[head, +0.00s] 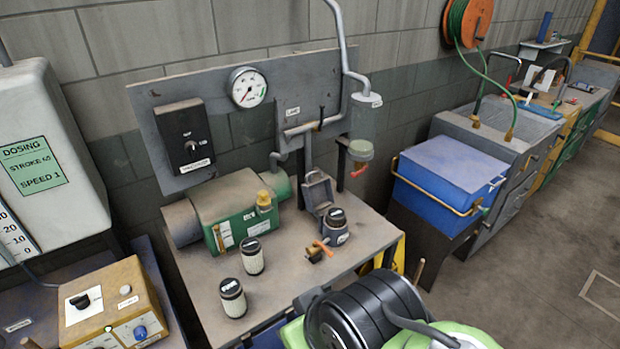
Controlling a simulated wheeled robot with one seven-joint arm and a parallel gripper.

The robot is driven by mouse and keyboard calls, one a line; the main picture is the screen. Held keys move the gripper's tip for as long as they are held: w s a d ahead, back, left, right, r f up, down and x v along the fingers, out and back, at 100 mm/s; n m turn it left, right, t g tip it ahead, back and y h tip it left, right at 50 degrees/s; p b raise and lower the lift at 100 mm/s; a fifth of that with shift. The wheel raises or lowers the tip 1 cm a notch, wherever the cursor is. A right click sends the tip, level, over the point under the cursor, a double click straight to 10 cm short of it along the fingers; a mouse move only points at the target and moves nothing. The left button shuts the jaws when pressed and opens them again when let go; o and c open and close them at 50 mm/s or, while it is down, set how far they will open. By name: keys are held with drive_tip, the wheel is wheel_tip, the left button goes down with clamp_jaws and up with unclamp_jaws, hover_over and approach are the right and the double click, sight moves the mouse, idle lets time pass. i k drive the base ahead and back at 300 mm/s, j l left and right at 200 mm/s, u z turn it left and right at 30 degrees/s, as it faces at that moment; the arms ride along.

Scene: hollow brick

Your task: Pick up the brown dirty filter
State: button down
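Two short cylindrical filters with black, white-lettered caps stand upright on the grey bench (205,275). The rear filter (252,257) is by the green pump's front, and the front filter (232,299) is near the bench's left front. Both have pale, ribbed sides, and neither looks clearly brown. A third black cap (336,216) shows on top of a blue-grey housing (335,234) to the right; whatever is below the cap is hidden in the housing. My gripper is not in view. Black and green parts at the bottom, probably my arm, are apart from the filters in the picture.
A green pump (233,207) stands behind the filters. An orange-handled valve (319,251) sits beside the housing. A blue lidded box (450,172) stands right. Bare bench lies around the filters.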

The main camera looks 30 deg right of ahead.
sight(336, 216)
drive_tip(key=i+l+u, duration=0.2)
drive_tip(key=l+u, duration=0.2)
drive_tip(key=l, duration=0.35)
drive_tip(key=i+l+u, duration=0.15)
drive_tip(key=l+u, duration=0.25)
drive_tip(key=l, duration=0.35)
drive_tip(key=l+u, duration=0.4)
drive_tip(key=l, duration=0.4)
